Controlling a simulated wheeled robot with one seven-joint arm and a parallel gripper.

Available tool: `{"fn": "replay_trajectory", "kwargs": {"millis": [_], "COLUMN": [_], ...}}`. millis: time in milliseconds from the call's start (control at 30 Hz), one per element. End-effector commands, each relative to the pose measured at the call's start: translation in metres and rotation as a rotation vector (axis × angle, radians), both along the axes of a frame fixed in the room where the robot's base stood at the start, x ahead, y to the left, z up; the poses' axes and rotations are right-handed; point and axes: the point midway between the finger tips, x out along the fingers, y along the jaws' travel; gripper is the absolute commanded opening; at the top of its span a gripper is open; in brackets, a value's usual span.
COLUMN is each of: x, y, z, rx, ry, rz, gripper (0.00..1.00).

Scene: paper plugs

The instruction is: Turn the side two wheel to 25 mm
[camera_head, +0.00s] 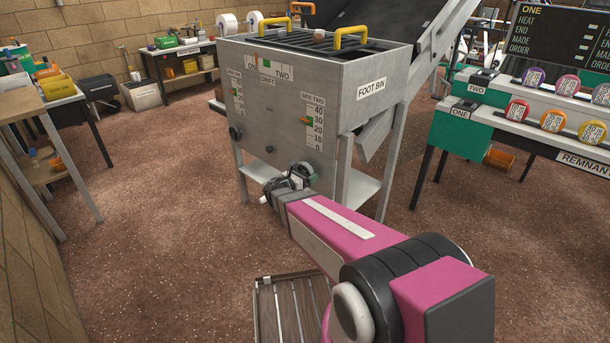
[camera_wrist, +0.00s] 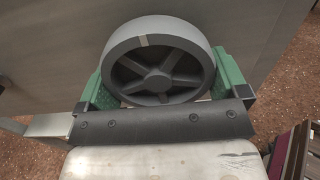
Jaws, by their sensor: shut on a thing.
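The grey spoked side two wheel (camera_wrist: 160,58) fills the middle of the wrist view, with a pale mark on its rim slightly left of the top. My gripper (camera_wrist: 163,78) has its green fingers on the left and right of the rim, shut on the wheel. In the head view my gripper (camera_head: 290,178) is at the lower right of the bin's front face, and it mostly hides the wheel. The side two scale (camera_head: 314,128) runs from 0 to 40 above it. Its orange pointer (camera_head: 306,121) stands close to the 30 label; the exact reading is too small to tell.
The grey foot bin (camera_head: 285,105) stands on legs before me. Its front also carries the side one scale (camera_head: 238,97), a dark wheel (camera_head: 235,133) and a drift gauge (camera_head: 268,70). A slatted platform (camera_head: 290,305) lies low in front. Open floor is at left.

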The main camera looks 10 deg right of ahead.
Motion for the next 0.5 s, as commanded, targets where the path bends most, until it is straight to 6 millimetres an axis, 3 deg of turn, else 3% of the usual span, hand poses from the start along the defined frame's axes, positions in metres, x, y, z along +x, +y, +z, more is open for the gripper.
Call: {"fn": "replay_trajectory", "kwargs": {"millis": [333,500], "x": [-0.002,-0.013], "y": [0.002,0.018], "z": [0.0,0.0], "rx": [0.002,0.002], "ry": [0.0,0.0], "rz": [0.0,0.002], "gripper": [1.0,1.0]}}
